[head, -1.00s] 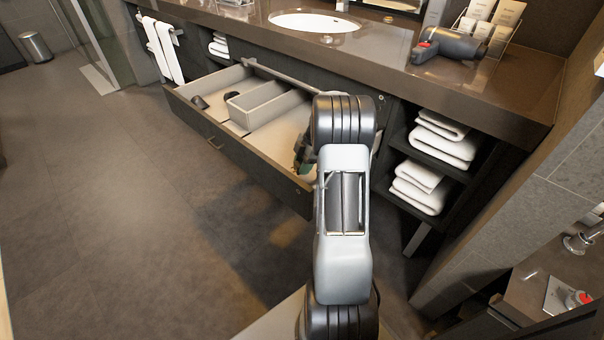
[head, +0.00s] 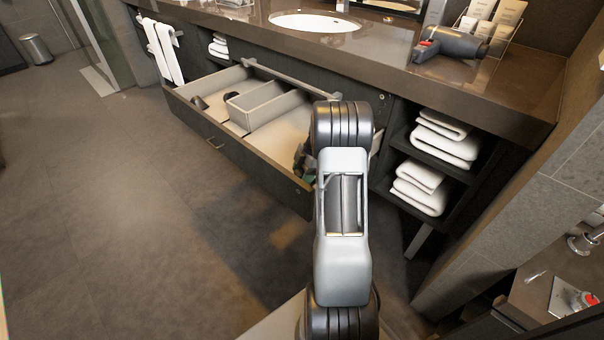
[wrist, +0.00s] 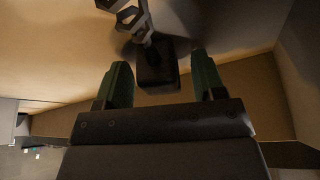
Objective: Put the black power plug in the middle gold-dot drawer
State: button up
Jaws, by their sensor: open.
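The black power plug (wrist: 157,68) appears as a dark block between and just beyond the fingertips of my gripper (wrist: 163,78) in the wrist view. My gripper has green fingers, spread apart; I see no firm grip on the block. In the head view a green part of the gripper (head: 307,165) shows beside my arm, at the right end of the open drawer (head: 226,150); my arm hides the rest. The drawer is pulled out, with a pale inside and dividers. I cannot make out a clear gold-dot mark on it.
A small dark item (head: 199,102) lies in the drawer's left part, beside a pale divider box (head: 268,105). Grey looped metal shapes (wrist: 130,14) are near the block. Folded towels (head: 445,146) sit on shelves at right. A hair dryer (head: 452,45) lies on the counter (head: 400,85).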

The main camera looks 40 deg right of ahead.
jog(key=shift+r+p, duration=0.3)
jog(key=w+p+v, duration=0.1)
jog(key=p+v, duration=0.2)
jog(key=v, duration=0.8)
notch_tip(320, 180, up, 5)
jog(key=m+h, duration=0.1)
jog(key=m, duration=0.2)
send_over(300, 176)
jog(key=s+a+r+m, duration=0.1)
jog(key=a, duration=0.1)
jog(key=s+a+r+m+h, duration=0.1)
jog(key=a, duration=0.2)
jog(key=a+m, duration=0.1)
jog(key=a, duration=0.2)
jog(key=shift+s+r, duration=0.4)
jog(key=s+a+m+t+h, duration=0.1)
jog(key=s+a+m+h, duration=0.1)
jog(key=s+a+m, duration=0.7)
jog(key=s+a, duration=0.4)
jog(key=shift+r+m+t, duration=0.15)
jog(key=shift+m+t, duration=0.15)
jog(key=shift+t, duration=0.1)
jog(key=shift+s+a, duration=0.1)
